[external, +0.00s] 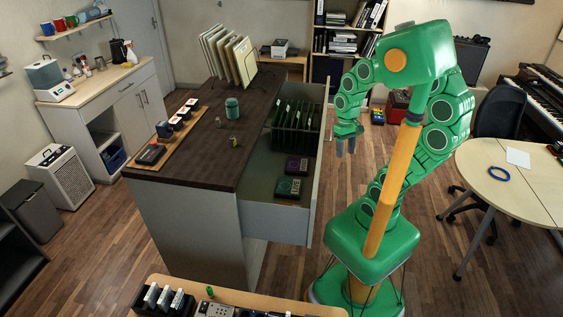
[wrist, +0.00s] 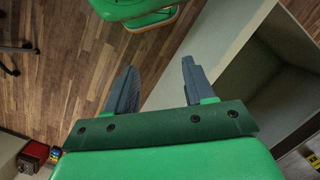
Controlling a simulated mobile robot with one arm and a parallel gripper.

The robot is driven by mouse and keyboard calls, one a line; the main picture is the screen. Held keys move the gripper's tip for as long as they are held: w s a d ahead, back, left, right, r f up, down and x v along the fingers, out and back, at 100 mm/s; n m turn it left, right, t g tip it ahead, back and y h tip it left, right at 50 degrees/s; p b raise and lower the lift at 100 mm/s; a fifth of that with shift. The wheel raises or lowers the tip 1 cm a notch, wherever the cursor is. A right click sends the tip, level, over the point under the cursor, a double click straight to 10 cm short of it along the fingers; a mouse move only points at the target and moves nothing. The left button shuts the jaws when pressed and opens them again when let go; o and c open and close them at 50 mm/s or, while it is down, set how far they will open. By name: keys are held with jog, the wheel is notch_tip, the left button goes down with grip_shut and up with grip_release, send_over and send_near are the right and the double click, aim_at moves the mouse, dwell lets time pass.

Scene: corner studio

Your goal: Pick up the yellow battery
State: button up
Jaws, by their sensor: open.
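A small yellowish piece (external: 234,141), which looks like the yellow battery, is on the dark top of the island counter (external: 205,162), in front of a green jar (external: 232,108). It is too small to be sure of. A smaller dark piece (external: 218,121) is to its left. My gripper (external: 345,148) hangs to the right of the island, beyond the open drawer and well apart from the battery, pointing down. In the wrist view my gripper (wrist: 158,68) is open with nothing between its fingers.
The island's open drawer (external: 277,215) holds dark boxes and green dividers, between the counter and my arm. A wooden board (external: 170,135) with several small devices lies along the counter's left edge. Upright panels (external: 230,55) stand at the back. A round table (external: 515,180) stands right.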

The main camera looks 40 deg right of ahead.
jog(key=w+a+r+m+g+y, duration=0.1)
jog(key=w+a+r+m+y, duration=0.15)
jog(key=w+a, duration=0.6)
jog(key=w+a+r+m+g+y, duration=0.1)
jog(key=w+a+m+y, duration=0.4)
jog(key=w, duration=0.6)
jog(key=m+y, duration=0.3)
jog(key=m, duration=0.2)
send_near(233, 136)
jog(key=shift+w+a+f+g, duration=0.1)
jog(key=shift+f+g, duration=0.1)
jog(key=shift+f, duration=0.1)
jog(key=shift+w+a+f+g, duration=0.1)
jog(key=shift+a+f+g, duration=0.1)
jog(key=shift+f, duration=0.1)
jog(key=shift+r+x, duration=0.15)
jog(key=shift+x, duration=1.8)
jog(key=shift+r+x, duration=0.1)
jog(key=shift+x, duration=1.85)
jog(key=shift+a, duration=0.1)
grip_shut()
